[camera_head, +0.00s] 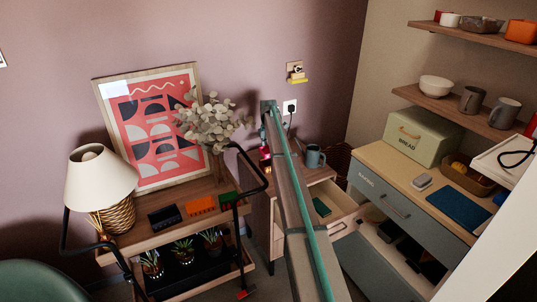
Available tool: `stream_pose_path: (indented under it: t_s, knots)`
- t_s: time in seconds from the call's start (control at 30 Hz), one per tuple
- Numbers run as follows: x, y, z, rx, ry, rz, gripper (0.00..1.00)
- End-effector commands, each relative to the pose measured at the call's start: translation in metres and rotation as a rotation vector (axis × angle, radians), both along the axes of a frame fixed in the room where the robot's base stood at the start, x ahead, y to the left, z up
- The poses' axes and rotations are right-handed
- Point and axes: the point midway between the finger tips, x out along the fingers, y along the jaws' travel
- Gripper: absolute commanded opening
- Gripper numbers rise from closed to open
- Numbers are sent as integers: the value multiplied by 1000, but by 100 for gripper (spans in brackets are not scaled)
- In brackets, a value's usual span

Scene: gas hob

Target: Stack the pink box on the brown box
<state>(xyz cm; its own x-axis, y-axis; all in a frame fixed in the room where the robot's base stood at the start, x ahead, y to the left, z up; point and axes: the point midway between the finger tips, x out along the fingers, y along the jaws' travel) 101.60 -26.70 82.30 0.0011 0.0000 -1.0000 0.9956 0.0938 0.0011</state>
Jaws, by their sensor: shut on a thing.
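A small pink-red thing (265,153), which looks like the pink box, shows just left of my arm, above the wooden cabinet with the open drawer. My gripper (266,143) is at the far end of my arm and is small and partly hidden. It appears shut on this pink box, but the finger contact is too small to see. I cannot clearly pick out the brown box. It may be hidden behind my arm.
The cabinet's drawer (335,212) is open, with a green item (321,206) inside. A blue-grey mug (315,156) stands on the cabinet. Left is a trolley with a lamp (100,182), a vase of leaves (214,125) and dark, orange (201,204) and green boxes. A bread bin (422,136) stands right.

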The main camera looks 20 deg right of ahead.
Motion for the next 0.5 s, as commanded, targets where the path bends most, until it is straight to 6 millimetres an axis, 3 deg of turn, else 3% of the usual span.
stream_pose_path:
  t_s: [0.2,0.5]
  knots:
    - [-1,0,-26,1,2,0,38]
    - [-1,0,-29,0,1,0,38]
